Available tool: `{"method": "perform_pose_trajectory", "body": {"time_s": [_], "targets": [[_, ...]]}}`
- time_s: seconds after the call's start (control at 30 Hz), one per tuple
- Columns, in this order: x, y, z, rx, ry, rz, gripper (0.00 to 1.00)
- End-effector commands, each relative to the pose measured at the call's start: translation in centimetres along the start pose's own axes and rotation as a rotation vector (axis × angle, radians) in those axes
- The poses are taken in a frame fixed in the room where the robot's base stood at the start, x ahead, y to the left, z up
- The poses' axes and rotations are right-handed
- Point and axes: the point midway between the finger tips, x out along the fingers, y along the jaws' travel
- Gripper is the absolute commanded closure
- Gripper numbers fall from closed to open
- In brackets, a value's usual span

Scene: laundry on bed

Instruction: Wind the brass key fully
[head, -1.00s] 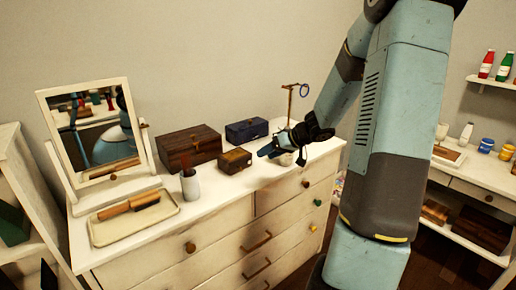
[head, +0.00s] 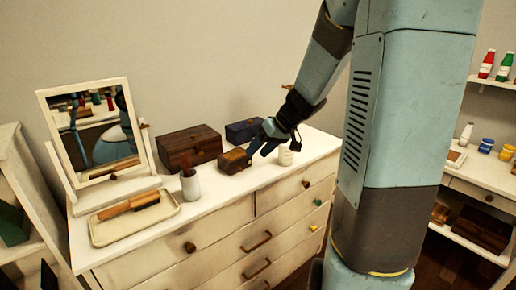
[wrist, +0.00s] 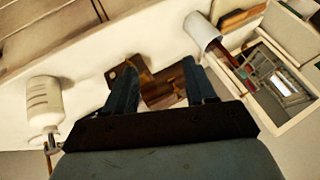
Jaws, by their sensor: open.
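A small wooden box (head: 235,160) stands on the white dresser, in front of the larger boxes. My gripper (head: 257,148) reaches down from the right, its blue fingers close beside and partly over the box's right side. In the wrist view my gripper (wrist: 158,68) is open, its two fingers apart with nothing seen held between them. I cannot make out the brass key for certain in either view.
On the dresser (head: 225,205) stand a white bottle (head: 285,157), a brown chest (head: 188,150), a dark blue box (head: 246,130), a white cup with brushes (head: 190,188), a tray (head: 130,228) and a mirror (head: 98,128). The dresser's front strip is fairly clear.

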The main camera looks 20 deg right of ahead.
Motion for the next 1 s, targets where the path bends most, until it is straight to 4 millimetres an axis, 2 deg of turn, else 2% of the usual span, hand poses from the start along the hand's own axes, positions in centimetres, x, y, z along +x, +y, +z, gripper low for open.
{"method": "perform_pose_trajectory", "body": {"time_s": [0.6, 1.0], "targets": [[-3.6, -6.1, 2.9, 0.000, -0.097, 0.129, 0.45], [-4.9, -7.6, 4.0, 0.008, -0.114, 0.177, 0.45]]}}
